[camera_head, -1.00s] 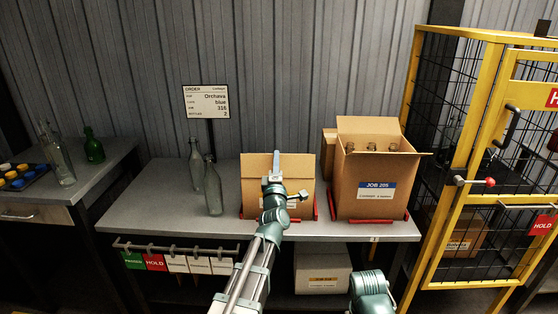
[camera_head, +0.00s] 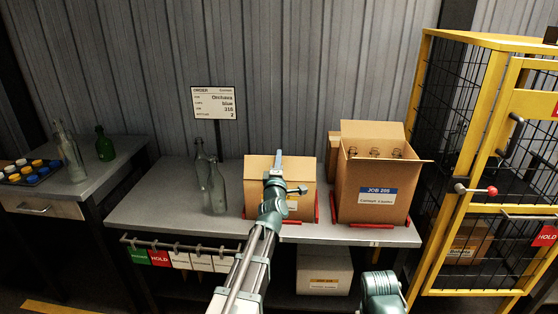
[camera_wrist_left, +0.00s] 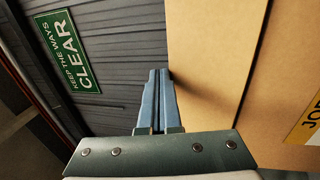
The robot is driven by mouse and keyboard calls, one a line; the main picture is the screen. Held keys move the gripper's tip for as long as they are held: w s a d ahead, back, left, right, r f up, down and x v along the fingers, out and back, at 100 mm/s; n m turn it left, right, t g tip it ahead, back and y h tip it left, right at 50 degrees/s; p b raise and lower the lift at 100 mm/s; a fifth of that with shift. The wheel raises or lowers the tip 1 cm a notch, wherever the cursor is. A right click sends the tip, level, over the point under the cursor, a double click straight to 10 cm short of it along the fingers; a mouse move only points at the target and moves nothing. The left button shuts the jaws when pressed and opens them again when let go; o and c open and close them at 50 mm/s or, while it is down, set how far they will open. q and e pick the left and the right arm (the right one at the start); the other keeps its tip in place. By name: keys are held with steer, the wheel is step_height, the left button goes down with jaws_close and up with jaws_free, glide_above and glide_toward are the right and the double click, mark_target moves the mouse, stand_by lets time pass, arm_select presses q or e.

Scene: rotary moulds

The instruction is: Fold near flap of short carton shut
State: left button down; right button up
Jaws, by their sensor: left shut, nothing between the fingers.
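The short carton (camera_head: 304,178) is a brown box on the table, partly hidden behind my left arm. Its top looks low and flat in the head view; my arm hides part of it, so I cannot tell exactly how the near flap lies. My left gripper (camera_head: 277,165) is shut and empty, in front of the carton's upper part. In the left wrist view the shut fingers (camera_wrist_left: 160,82) point along the edge of a cardboard panel (camera_wrist_left: 212,65). Contact there is unclear. A yellow label (camera_wrist_left: 306,125) shows on another cardboard face. My right gripper is out of view.
A tall open carton (camera_head: 372,207) with bottles stands to the right, its flaps spread. Clear glass bottles (camera_head: 216,190) stand left of the short carton. An order sign (camera_head: 213,103) rises behind. A yellow cage (camera_head: 432,200) stands at the right.

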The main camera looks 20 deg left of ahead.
arm_select(q)
steer(key=w, duration=0.2)
steer(key=a+f+b, duration=0.1)
steer(key=shift+w, duration=0.4)
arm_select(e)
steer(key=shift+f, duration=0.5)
arm_select(q)
steer(key=shift+w+f, duration=0.1)
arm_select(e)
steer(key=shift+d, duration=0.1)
arm_select(q)
steer(key=shift+w+f+g+p, duration=0.15)
steer(key=shift+w+g+p, duration=0.1)
steer(key=shift+g+p, duration=0.1)
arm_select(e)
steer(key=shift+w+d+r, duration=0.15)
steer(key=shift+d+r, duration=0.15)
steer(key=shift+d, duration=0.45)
